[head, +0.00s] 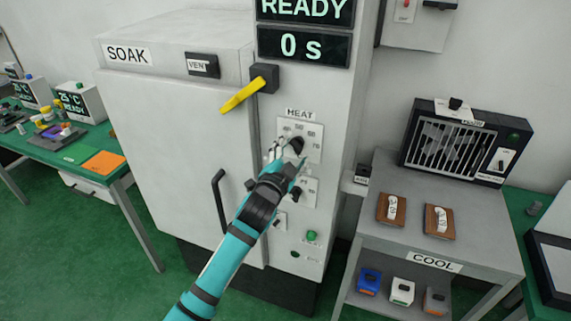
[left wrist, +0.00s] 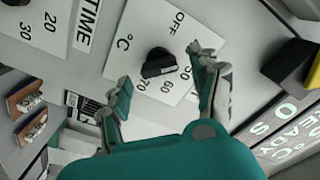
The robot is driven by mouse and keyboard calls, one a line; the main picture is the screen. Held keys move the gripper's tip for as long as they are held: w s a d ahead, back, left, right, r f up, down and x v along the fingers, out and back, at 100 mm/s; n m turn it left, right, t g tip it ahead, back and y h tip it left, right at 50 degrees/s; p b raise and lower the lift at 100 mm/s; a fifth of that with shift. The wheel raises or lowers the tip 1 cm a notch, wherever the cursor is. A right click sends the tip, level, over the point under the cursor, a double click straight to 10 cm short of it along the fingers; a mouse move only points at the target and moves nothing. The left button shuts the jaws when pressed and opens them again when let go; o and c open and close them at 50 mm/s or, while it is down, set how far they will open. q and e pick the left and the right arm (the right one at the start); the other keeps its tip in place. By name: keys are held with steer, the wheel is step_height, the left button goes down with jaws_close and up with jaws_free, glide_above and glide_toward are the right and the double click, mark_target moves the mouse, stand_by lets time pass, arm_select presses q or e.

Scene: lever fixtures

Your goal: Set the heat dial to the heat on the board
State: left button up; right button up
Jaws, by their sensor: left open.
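The heat dial (head: 297,145) is a black knob on a white plate under a HEAT label on the oven's front panel. In the left wrist view the knob (left wrist: 158,63) sits on its scale plate (left wrist: 125,58), which shows OFF, °C, 60 and 70; another number is partly covered by a finger. I cannot tell for sure where the knob points. My left gripper (head: 286,158) is open in front of the dial; in the left wrist view its fingers (left wrist: 160,72) stand either side of the knob, apparently without gripping it. My right gripper is not in view.
A TIME dial (head: 297,192) sits just below. A yellow lever (head: 243,95) projects from the oven above left, near a door handle (head: 220,200). The display (head: 302,47) reads READY and 0 s. A grey COOL cart (head: 385,245) stands to the right.

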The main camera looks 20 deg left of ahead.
arm_select(q)
steer(key=s, duration=1.1)
steer(key=shift+a, duration=0.2)
steer(key=shift+w, duration=0.1)
step_height(320, 180, down, 25)
steer(key=s+n+g+b, duration=0.1)
steer(key=n+g, duration=0.1)
steer(key=g, duration=0.3)
steer(key=s+a+f+n+g+b, duration=0.15)
steer(key=s+f, duration=0.25)
steer(key=f, duration=0.5)
steer(key=s+f+g+p, duration=0.1)
steer(key=s+f+g, duration=0.1)
steer(key=s+f, duration=0.45)
steer(key=s+f+n+g+b, duration=0.2)
steer(key=s+f+g, duration=0.3)
steer(key=s+f, duration=1.3)
steer(key=s+a+f+g, duration=0.1)
steer(key=s+f, duration=0.3)
steer(key=s, duration=0.5)
steer(key=s+a+f+n+g, duration=0.1)
steer(key=s+f, duration=0.3)
steer(key=s, duration=0.5)
steer(key=shift+s+f+g+y, duration=0.25)
steer(key=shift+f+g+y, duration=0.05)
steer(key=shift+g, duration=0.45)
